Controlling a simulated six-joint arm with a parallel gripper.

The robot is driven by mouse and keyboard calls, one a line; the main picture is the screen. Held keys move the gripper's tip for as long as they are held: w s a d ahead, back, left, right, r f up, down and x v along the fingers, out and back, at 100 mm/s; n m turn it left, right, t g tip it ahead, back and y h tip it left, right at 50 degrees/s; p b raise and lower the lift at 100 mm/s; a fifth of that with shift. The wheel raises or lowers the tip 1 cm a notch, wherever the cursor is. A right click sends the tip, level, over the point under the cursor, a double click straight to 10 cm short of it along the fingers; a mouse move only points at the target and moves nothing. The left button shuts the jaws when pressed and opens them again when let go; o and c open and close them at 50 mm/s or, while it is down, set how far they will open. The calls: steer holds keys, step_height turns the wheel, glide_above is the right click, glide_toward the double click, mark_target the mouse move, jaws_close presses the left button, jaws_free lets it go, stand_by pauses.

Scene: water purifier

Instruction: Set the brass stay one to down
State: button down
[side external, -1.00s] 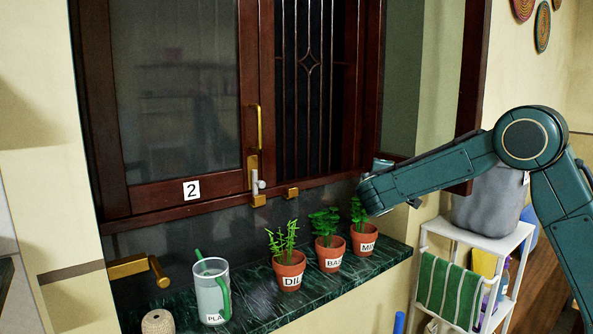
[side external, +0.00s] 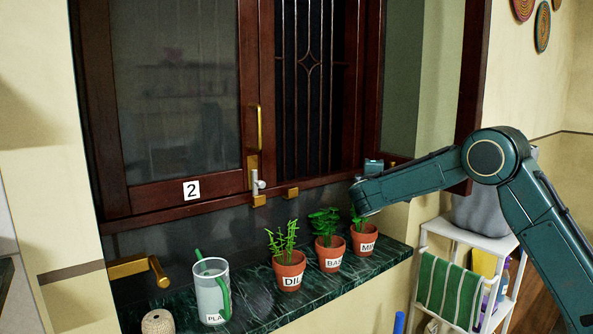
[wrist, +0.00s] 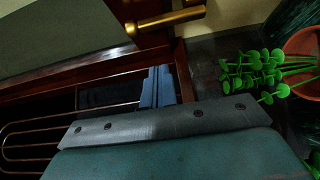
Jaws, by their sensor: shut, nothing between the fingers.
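My gripper (wrist: 158,85) shows in the wrist view as pale blue fingers closed together, with nothing seen between them. A brass stay (wrist: 165,20) with a bar and rounded knob lies above the fingers in the wrist view, apart from them. I cannot read a number on it. In the side view, a small brass piece (side external: 393,163) shows just right of my gripper end. Another brass stay (side external: 137,265) with a knobbed arm sits low at the left, far from my gripper. The window sash (side external: 192,190) bears a "2"; no "1" is visible.
Three potted herbs stand on the green marble sill: dill (side external: 290,268), basil (side external: 330,255) and mint (side external: 364,240). The mint is just below my arm.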

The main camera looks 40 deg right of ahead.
steer(key=x, duration=0.6)
steer(key=shift+s+a, duration=0.1)
steer(key=shift+s, duration=2.05)
